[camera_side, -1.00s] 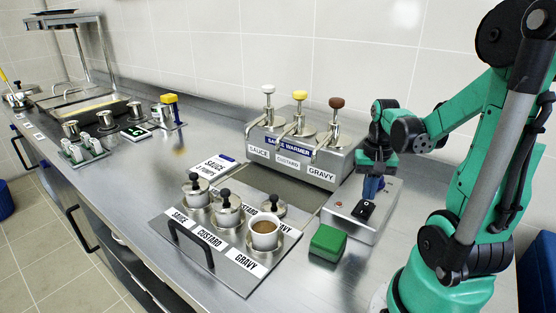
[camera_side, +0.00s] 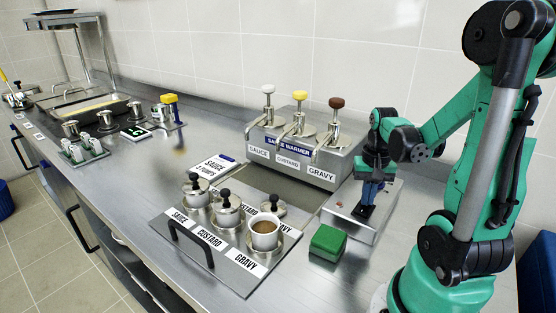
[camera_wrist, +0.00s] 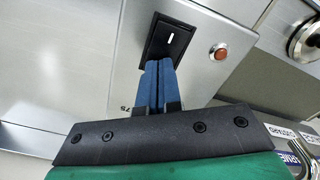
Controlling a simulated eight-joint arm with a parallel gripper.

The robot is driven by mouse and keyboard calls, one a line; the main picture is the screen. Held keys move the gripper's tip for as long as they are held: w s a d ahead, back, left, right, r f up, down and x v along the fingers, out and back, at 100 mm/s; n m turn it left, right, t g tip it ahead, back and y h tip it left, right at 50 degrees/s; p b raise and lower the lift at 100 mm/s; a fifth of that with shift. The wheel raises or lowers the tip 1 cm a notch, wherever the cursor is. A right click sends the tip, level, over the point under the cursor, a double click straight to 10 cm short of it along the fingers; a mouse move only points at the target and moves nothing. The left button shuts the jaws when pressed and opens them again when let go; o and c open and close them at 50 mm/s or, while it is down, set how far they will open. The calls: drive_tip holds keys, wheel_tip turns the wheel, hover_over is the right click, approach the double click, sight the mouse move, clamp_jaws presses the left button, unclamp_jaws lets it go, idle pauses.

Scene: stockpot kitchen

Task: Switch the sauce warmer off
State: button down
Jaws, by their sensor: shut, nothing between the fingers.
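The sauce warmer (camera_side: 320,170) is a steel box with three pumps, labelled sauce, custard and gravy. The steel panel beside it (camera_side: 385,215) carries a black rocker switch (camera_side: 362,212), which also shows in the wrist view (camera_wrist: 160,48) with a white line on its far half. A small orange-red lamp (camera_wrist: 219,52) sits beside the switch; I cannot tell whether it is lit. My gripper (camera_side: 367,202) is shut and empty, with its blue fingers pointing down. In the wrist view its fingertips (camera_wrist: 159,63) overlap the near end of the switch; contact is unclear.
A green block (camera_side: 328,242) lies on the counter in front of the panel. A tray (camera_side: 210,252) with lidded pots and an open cup of brown sauce (camera_side: 264,235) stands to the left.

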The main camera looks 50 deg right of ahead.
drive_tip(key=shift+r, duration=3.55)
drive_tip(key=w+a+n+t, duration=0.3)
drive_tip(key=w+a+n, duration=0.2)
drive_tip(key=a, duration=0.4)
drive_tip(key=w+a+r+n+t, duration=0.1)
drive_tip(key=w+a+n+t, duration=0.3)
drive_tip(key=a+n, duration=0.3)
drive_tip(key=w+a, duration=0.1)
drive_tip(key=a, duration=0.2)
drive_tip(key=shift+r, duration=0.25)
